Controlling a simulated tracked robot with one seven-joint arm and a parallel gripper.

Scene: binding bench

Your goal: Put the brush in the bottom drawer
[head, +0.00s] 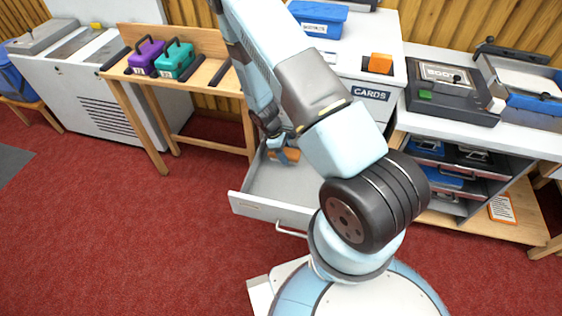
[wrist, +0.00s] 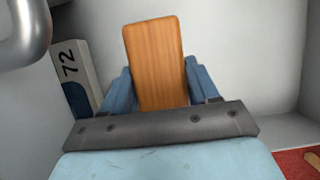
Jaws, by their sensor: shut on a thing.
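The brush shows as a flat wooden brown block (wrist: 155,55) between my gripper's two blue fingers (wrist: 160,85) in the wrist view; no bristles are visible. In the head view the brush (head: 290,154) appears as a small orange-brown piece at my gripper (head: 279,149). My gripper is shut on it, low inside the outline of the open drawer. The pulled-out pale drawer (head: 262,190) is low at the cabinet, its front and handle towards me. Whether the brush touches the drawer floor cannot be told. My arm hides the drawer's right part.
A box marked 72 (wrist: 75,75) stands left of my gripper in the wrist view, near a metal handle (wrist: 30,30). The white cabinet labelled CARDS (head: 372,94) bears an orange block (head: 380,63). A wooden bench (head: 205,76) stands left; red floor is clear in front.

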